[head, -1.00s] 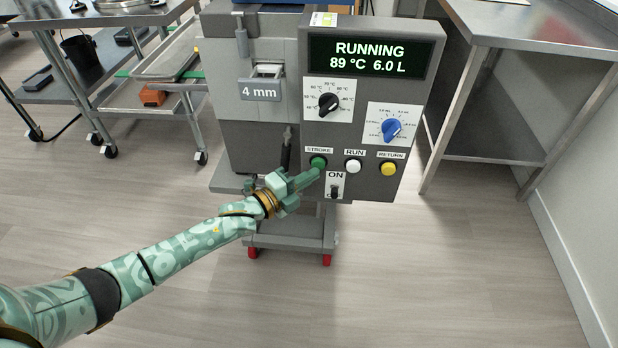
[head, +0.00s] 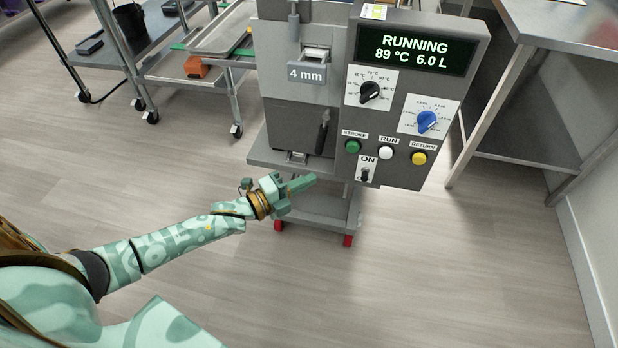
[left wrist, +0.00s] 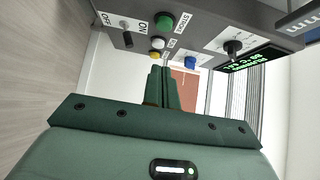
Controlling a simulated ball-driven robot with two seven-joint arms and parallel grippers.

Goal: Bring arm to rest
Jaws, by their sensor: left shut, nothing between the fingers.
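My left gripper (head: 304,183) is shut and empty. It hangs in front of the depositor (head: 300,130), below and left of the green STROKE button (head: 352,146), and is apart from the panel. Its shut fingers also show in the left wrist view (left wrist: 161,88), with the green button (left wrist: 165,22) beyond them. The depositor's display (head: 415,50) reads RUNNING, 89 °C, 6.0 L. The white RUN button (head: 386,152), yellow RETURN button (head: 419,158) and ON switch (head: 365,174) sit on the same panel. My right gripper is not in view.
A steel table (head: 570,25) stands at the right beside a wall. A wheeled cart (head: 185,75) with trays and an orange item (head: 196,67) is at the back left. The depositor stands on a base with red feet (head: 348,240). The floor in front is clear.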

